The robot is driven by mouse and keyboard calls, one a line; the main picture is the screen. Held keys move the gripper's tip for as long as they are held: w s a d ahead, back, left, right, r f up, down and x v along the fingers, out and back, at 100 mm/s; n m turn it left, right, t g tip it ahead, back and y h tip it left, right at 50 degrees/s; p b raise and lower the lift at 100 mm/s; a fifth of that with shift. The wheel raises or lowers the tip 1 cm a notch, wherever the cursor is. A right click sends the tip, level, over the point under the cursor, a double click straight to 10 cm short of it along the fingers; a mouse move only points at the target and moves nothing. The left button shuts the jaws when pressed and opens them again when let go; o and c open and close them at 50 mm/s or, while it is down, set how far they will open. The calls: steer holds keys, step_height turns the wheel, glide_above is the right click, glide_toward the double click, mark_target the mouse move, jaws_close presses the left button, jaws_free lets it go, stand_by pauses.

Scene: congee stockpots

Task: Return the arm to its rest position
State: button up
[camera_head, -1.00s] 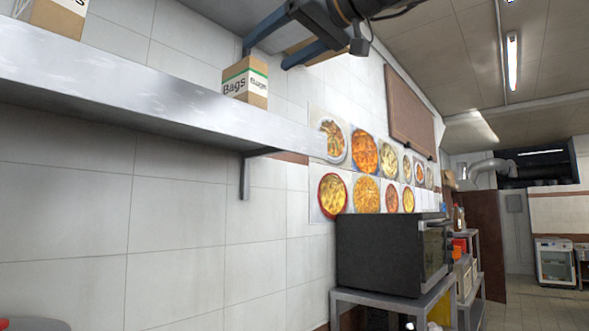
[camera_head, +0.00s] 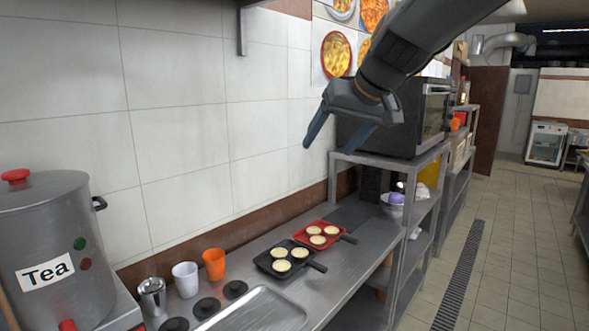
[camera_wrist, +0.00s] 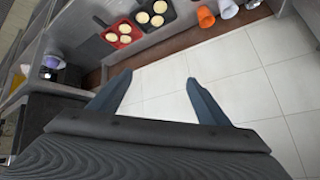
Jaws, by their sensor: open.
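My gripper (camera_head: 342,132) hangs in the air in the head view, in front of the tiled wall and the black oven. Its two blue fingers are spread apart with nothing between them. In the wrist view my gripper (camera_wrist: 157,92) also shows open and empty, with white wall tiles beyond the fingers. My arm reaches in from the upper right of the head view.
A black oven (camera_head: 418,118) stands close behind my gripper on a metal rack. Below is a steel counter (camera_head: 335,272) with a red pan (camera_head: 320,224), a black pan (camera_head: 262,262), cups and a Tea stockpot (camera_head: 45,235). The floor at right (camera_head: 510,250) is open.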

steer(key=s+d+f+g+h, duration=0.1)
steer(key=s+d+f+g, duration=0.1)
steer(key=s+f, duration=0.5)
steer(key=s+d+f+m+g+h+b, duration=0.1)
steer(key=s+d+f, duration=0.4)
steer(key=f, duration=1.1)
steer(key=s+d+f+g+h, duration=0.2)
steer(key=s+d+f+g, duration=0.1)
steer(key=s+f, duration=0.6)
step_height(320, 180, down, 2)
steer(key=shift+s+d+f+m, duration=0.2)
steer(key=shift+d+m, duration=0.2)
steer(key=shift+d, duration=0.2)
